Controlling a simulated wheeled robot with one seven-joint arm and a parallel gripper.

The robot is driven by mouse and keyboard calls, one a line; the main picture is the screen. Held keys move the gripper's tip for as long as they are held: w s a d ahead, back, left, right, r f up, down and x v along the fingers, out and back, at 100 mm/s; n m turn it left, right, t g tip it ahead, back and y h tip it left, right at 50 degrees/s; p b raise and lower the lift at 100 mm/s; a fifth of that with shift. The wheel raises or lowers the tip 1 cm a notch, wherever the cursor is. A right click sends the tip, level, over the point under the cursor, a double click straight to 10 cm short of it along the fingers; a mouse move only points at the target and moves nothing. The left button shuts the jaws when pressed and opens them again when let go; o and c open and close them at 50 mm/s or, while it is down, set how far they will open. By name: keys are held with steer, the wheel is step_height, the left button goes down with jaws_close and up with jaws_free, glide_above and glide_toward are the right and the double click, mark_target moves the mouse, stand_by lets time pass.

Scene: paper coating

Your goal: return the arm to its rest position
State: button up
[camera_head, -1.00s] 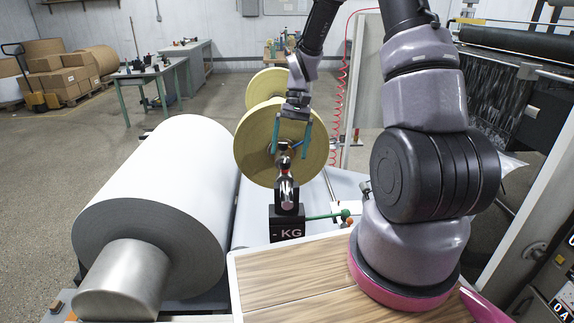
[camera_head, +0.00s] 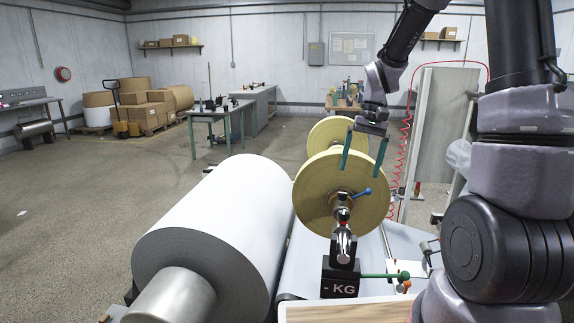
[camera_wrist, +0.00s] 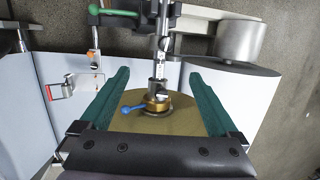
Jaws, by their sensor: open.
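My gripper (camera_head: 361,156) hangs at the end of my arm, its two green fingers apart and nothing between them. In the head view it is in front of the upper part of the near yellow roll (camera_head: 322,187). In the wrist view the open fingers (camera_wrist: 163,88) frame the roll's brass hub (camera_wrist: 155,104) and its blue-handled lever (camera_wrist: 132,110). I cannot tell whether a finger touches the roll. My arm rises from the right side of the head view and bends down to the gripper.
A large white paper roll (camera_head: 225,225) lies left of the yellow roll. A black block marked KG (camera_head: 340,279) and a green-handled lever (camera_head: 385,275) are below the yellow roll. A grey panel (camera_head: 435,130) and a red coiled hose (camera_head: 404,150) stand right. Open floor lies left.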

steer(key=s+d+r+m+t, duration=0.2)
steer(key=s+r+t, duration=0.7)
steer(key=s+r, duration=0.7)
step_height(320, 180, up, 2)
steer(key=shift+s+d+r, duration=0.2)
steer(key=shift+r, duration=0.05)
